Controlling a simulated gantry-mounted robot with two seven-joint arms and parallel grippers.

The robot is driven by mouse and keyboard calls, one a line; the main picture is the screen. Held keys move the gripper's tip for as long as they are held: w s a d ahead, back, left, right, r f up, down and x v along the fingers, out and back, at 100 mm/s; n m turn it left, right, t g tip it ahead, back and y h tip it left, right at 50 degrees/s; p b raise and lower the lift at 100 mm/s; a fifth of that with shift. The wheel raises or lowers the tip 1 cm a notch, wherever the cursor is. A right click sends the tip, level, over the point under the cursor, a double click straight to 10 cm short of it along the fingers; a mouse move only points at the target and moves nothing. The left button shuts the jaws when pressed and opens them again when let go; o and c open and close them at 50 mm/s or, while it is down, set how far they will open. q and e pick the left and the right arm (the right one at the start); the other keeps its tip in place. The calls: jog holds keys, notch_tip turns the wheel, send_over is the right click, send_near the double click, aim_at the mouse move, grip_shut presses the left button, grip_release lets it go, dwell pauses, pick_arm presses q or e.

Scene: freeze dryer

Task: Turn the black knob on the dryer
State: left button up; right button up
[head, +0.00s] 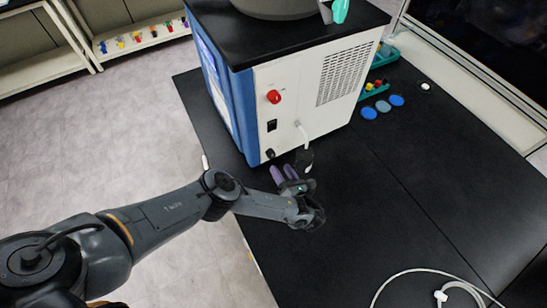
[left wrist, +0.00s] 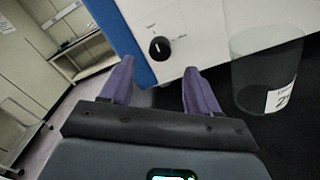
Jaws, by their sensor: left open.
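The dryer is a white box with a blue edge and a black top (head: 310,85), standing on the black bench. Its black knob (head: 270,153) is low on the side panel, near the blue edge. In the left wrist view the knob (left wrist: 160,49) is round with a pale pointer line and sits just beyond the fingertips, between them across the picture. My left gripper (head: 283,172) has purple fingers, is open and empty, and points at the panel. Its spread fingers show in the left wrist view (left wrist: 159,66), apart from the knob. My right gripper is not visible.
A clear cylinder (left wrist: 262,80) with a white label stands right of the fingers in the left wrist view. A red switch (head: 273,97) and a white hose (head: 304,134) are on the panel. Blue discs (head: 383,106) lie right of the dryer. The bench's middle is clear.

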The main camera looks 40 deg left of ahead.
aim_at(272, 156)
pick_arm(q)
jog(key=x, duration=0.7)
jog(key=shift+a, duration=0.15)
jog(key=c, duration=1)
jog(key=shift+c, duration=0.2)
